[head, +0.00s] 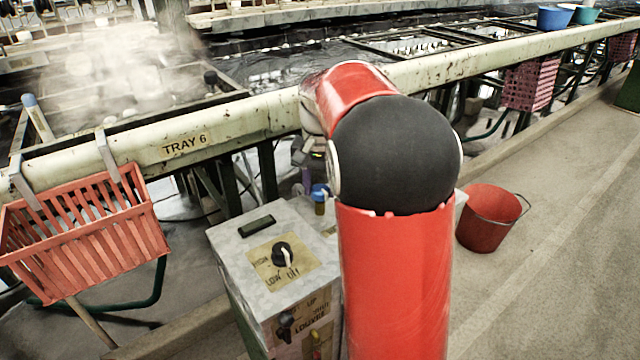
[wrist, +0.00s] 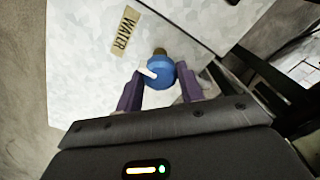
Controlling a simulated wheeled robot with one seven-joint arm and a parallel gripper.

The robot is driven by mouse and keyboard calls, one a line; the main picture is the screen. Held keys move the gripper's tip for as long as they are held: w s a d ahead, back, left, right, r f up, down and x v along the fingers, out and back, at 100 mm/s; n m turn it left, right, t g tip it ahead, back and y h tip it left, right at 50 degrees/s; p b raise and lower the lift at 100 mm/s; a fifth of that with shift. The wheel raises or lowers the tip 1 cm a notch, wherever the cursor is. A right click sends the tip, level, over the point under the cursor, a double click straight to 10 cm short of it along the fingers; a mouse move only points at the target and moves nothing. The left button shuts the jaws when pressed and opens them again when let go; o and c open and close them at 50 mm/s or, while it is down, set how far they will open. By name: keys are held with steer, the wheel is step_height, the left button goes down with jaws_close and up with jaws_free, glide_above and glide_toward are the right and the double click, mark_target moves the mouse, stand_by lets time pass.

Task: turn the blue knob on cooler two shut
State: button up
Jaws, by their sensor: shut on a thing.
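The blue knob (wrist: 160,72) sits on a short brass-coloured stem on the white top of the cooler, beside a tan WATER label (wrist: 125,30) in the wrist view. A white pointer on the knob points left and slightly up in that view. My gripper (wrist: 161,80) has its two purple fingers on either side of the knob, shut on it. My gripper (head: 305,178) is mostly hidden there behind the arm. No cooler number is readable.
A black HIGH/LOW/OFF dial (head: 282,254) is on the cooler's top, with small levers on its front. A red basket (head: 85,235) hangs left on the TRAY 6 rail (head: 235,118). A red bucket (head: 487,218) stands right; the floor beyond is clear.

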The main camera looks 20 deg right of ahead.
mark_target(320, 188)
steer(key=o, duration=1)
step_height(320, 188, up, 8)
steer(key=shift+f, duration=0.25)
steer(key=shift+r, duration=0.15)
steer(key=shift+s, duration=0.1)
steer(key=s+a+f+n+t, duration=0.2)
steer(key=s+a, duration=0.1)
steer(key=s, duration=0.4)
steer(key=s+a+f+n+t, duration=0.1)
steer(key=s+a, duration=0.3)
steer(key=s, duration=0.4)
steer(key=s+a+f+n+t, duration=0.2)
steer(key=s+a+f+n, duration=0.1)
steer(key=s, duration=0.5)
steer(key=shift+s+a+n+t, duration=0.1)
steer(key=shift+a+n+t, duration=0.2)
steer(key=shift+n, duration=0.2)
